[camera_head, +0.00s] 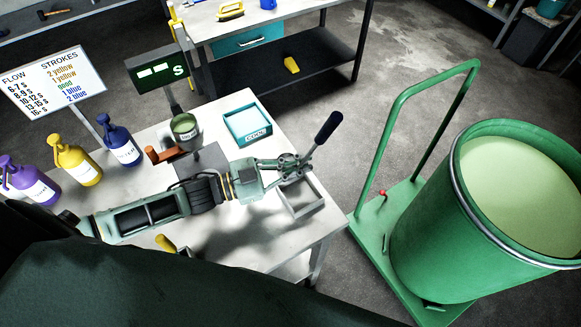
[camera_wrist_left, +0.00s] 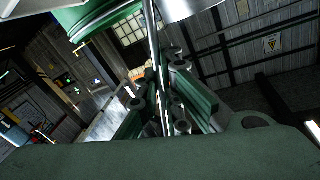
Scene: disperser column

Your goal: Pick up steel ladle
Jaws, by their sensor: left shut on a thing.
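The steel ladle has a dark blue grip (camera_head: 328,127) that stands up tilted to the right, above the right end of the table. My left gripper (camera_head: 293,163) is shut on the ladle's shaft below that grip. In the left wrist view the thin steel shaft (camera_wrist_left: 153,45) runs between the closed fingers (camera_wrist_left: 165,95). The ladle's bowl cannot be made out clearly in the head view. My right gripper is not in view.
A grey open tray (camera_head: 302,205) lies just below the gripper. A teal box (camera_head: 247,124), a green can (camera_head: 185,128) and purple, yellow (camera_head: 76,160) and blue bottles stand on the table. A green drum (camera_head: 425,235) on a green cart is at the right.

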